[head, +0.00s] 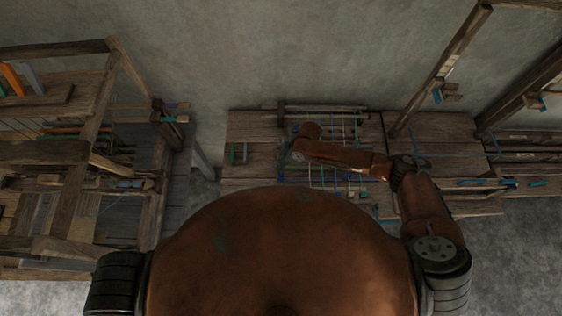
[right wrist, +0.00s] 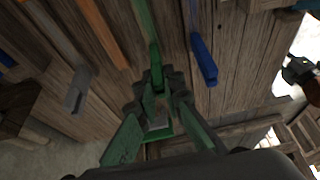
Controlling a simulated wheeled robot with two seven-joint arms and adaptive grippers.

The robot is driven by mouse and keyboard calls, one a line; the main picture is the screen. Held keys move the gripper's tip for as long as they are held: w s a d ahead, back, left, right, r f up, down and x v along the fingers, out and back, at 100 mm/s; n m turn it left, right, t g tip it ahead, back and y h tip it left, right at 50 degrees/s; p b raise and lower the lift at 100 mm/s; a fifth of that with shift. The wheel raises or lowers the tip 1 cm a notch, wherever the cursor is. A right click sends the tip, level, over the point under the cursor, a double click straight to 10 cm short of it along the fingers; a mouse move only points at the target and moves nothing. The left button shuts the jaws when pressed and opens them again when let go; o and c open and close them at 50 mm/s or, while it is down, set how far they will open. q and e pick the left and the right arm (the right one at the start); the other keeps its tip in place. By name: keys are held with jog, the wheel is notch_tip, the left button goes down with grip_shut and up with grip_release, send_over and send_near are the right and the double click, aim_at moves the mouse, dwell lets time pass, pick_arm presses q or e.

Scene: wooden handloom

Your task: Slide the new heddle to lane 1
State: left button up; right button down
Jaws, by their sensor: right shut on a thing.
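My right gripper (head: 286,155) reaches over the wooden loom bed in the head view; its fingertips are small and dim there. In the right wrist view its green fingers (right wrist: 160,98) are closed around the end of a green bar (right wrist: 146,32), which looks like the heddle and runs away over the boards. An orange bar (right wrist: 103,32) and a grey bar (right wrist: 77,92) lie to the left. No lane number is readable. My left gripper is not in view.
Several thin upright-running rods (head: 341,130) cross the loom bed (head: 262,130) in the head view. A wooden frame (head: 95,130) with shelves stands at the left. Slanting posts (head: 440,68) rise at the right. A grey wall closes the back.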

jog(key=d, duration=0.7)
jog(key=shift+r+p, duration=0.1)
jog(key=shift+p, duration=0.3)
jog(key=shift+w+a, duration=0.1)
jog(key=c, duration=2)
grip_release()
jog(key=shift+c, duration=0.2)
jog(key=v, duration=1.2)
